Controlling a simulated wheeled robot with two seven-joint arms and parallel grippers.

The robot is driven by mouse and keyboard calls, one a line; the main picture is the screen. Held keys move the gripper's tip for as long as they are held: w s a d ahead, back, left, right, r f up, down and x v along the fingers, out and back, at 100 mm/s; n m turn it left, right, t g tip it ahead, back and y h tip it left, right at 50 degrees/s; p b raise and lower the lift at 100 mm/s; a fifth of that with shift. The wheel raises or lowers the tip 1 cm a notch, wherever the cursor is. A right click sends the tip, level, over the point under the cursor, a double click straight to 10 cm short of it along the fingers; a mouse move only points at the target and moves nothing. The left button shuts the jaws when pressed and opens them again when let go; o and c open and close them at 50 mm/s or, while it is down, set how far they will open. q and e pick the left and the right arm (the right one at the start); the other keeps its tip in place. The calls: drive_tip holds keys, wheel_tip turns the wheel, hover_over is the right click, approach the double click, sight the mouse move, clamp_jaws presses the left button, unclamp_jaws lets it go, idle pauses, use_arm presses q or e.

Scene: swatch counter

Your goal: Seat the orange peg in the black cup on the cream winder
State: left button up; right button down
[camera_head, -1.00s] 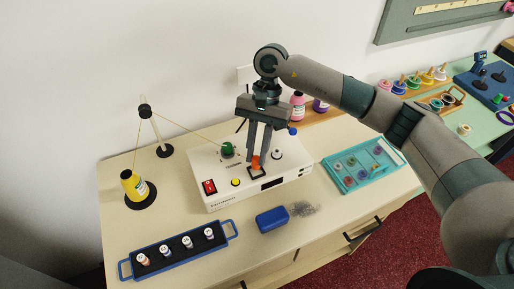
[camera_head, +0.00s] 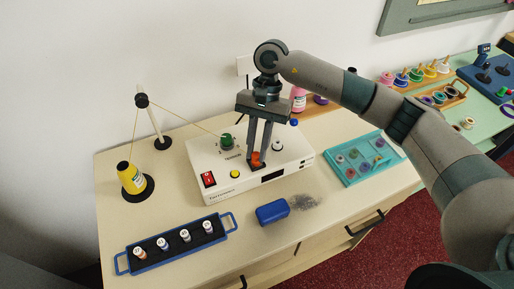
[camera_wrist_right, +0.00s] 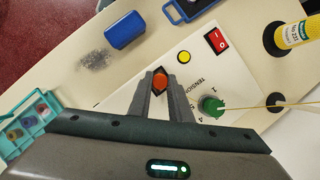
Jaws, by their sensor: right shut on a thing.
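The cream winder (camera_head: 215,193) stands on the counter, with a red switch, a yellow button and a green knob. My right gripper (camera_head: 257,158) points down over its front part, shut on the orange peg (camera_head: 256,157). The black cup (camera_head: 257,166) is right at the peg's lower end, partly hidden by the fingertips. In the right wrist view the peg (camera_wrist_right: 160,83) sits between the two fingers, with a dark edge of the cup at its tip. The peg looks upright and at least partly in the cup; how deep is hidden. My left gripper is not in view.
A blue block (camera_head: 272,211) lies in front of the winder beside a grey smudge. A blue rack (camera_head: 150,262) with several small spools is front left. A yellow thread cone (camera_head: 131,178) and thread stand are at left, thread running to the winder. A teal tray (camera_head: 345,179) is right.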

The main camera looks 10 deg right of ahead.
idle(0.4)
drive_tip(key=c, duration=1.5)
unclamp_jaws()
drive_tip(key=shift+c, duration=0.2)
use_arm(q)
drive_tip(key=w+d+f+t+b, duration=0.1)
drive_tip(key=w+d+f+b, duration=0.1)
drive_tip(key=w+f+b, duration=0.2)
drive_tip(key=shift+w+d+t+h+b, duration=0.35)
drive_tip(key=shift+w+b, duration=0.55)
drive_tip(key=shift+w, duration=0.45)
use_arm(e)
drive_tip(key=v, duration=1.7)
drive_tip(key=shift+r, duration=0.25)
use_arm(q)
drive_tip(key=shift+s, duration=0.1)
use_arm(e)
drive_tip(key=shift+w, duration=0.1)
